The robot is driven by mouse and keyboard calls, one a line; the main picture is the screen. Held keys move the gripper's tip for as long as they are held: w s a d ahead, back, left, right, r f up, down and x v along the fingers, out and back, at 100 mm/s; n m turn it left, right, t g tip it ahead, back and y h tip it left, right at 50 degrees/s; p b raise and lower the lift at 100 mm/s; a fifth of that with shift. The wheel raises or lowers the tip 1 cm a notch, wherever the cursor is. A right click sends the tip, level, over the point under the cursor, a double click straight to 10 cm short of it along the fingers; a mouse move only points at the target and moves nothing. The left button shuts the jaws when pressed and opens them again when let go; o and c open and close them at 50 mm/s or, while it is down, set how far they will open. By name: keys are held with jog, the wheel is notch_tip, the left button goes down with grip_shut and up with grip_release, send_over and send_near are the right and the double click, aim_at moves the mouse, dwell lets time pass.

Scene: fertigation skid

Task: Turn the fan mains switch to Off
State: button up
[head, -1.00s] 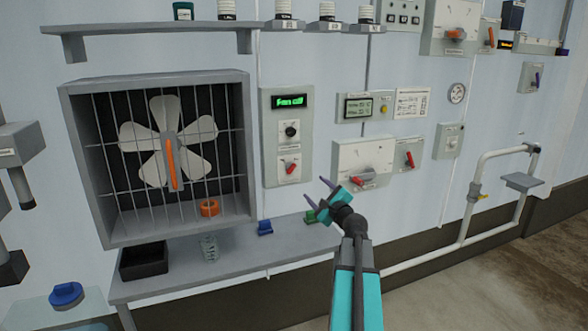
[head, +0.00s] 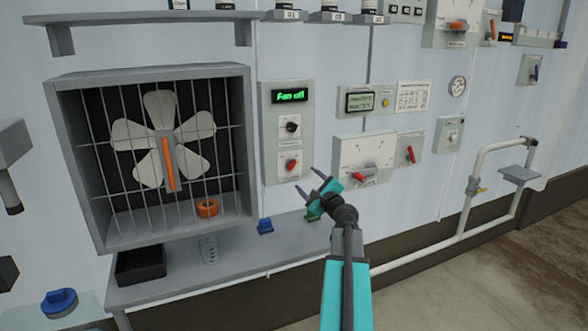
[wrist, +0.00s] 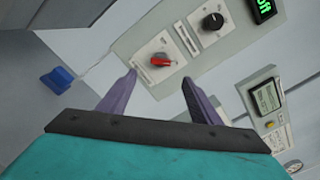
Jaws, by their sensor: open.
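The grey fan panel (head: 270,150) hangs on the wall right of the caged fan. It has a green display reading "Fan off", a black knob (head: 291,126) and, below it, a red switch (head: 291,165) on a white plate. In the wrist view, the red switch (wrist: 162,60) shows ahead, just beyond the fingertips and between them, its handle lying nearly sideways. Its position marks are too small to read. My gripper (head: 308,180) is open and empty, in front of the panel's lower right. I see no contact with the switch.
A white box with a red handle (head: 360,176) and a smaller red-handled box (head: 410,155) are on the wall to the right. A shelf (head: 200,283) below holds a black bin (head: 140,264) and a blue object (head: 265,226). The fan cage (head: 88,165) is left.

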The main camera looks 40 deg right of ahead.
aim_at(293, 166)
jog(key=shift+p+x, duration=1.55)
jog(key=shift+x, duration=5.2)
jog(key=c, duration=1)
jog(key=shift+s+a, duration=0.1)
jog(key=shift+a, duration=0.1)
jog(key=shift+c, duration=0.2)
jog(key=shift+d, duration=0.15)
